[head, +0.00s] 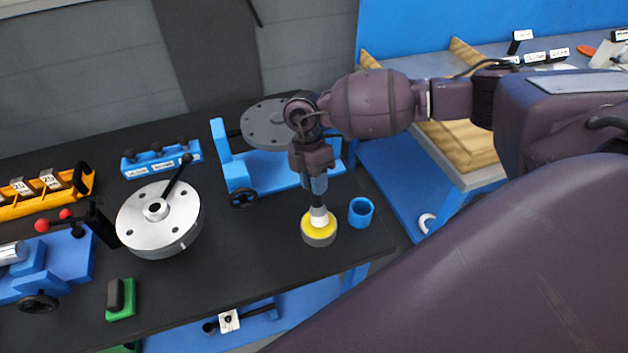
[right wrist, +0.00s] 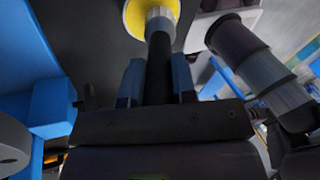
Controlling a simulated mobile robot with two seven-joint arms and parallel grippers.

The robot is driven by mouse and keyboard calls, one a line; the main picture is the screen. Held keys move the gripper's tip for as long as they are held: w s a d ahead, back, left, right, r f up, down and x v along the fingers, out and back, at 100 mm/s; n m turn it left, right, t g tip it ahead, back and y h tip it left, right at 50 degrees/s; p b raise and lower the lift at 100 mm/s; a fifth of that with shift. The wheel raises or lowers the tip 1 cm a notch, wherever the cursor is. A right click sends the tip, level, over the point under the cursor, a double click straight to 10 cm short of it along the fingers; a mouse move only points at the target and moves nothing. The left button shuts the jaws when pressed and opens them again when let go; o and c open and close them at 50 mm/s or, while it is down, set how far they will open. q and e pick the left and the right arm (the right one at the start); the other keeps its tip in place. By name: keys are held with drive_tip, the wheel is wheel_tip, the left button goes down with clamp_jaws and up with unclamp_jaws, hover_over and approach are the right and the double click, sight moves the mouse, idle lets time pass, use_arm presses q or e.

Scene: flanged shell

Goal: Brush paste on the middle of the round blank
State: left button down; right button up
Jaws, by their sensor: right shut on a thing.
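My right gripper (head: 318,186) is shut on a brush (head: 318,214) with a dark handle and pale collar. The brush points down, its head over or in the yellow paste of a round tin (head: 319,237); I cannot tell whether bristles touch the paste. In the right wrist view the brush (right wrist: 160,68) stands between the fingers (right wrist: 157,82), with yellow paste behind its collar. A grey round disc (head: 262,127) sits on a blue stand, partly hidden by my right arm. A silver disc (head: 180,210) with holes and a centre hub lies left. I cannot tell which is the blank. My left gripper is not in view.
A blue cup (head: 361,213) stands right of the tin, near the black table's (head: 255,268) edge. A blue rack (head: 161,161), a yellow rack (head: 50,195), a blue clamp device (head: 60,262) and a green block (head: 120,300) are left. The table front is clear around the middle.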

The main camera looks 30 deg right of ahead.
drive_tip(key=shift+r+p, duration=1.65)
drive_tip(key=shift+r, duration=1.5)
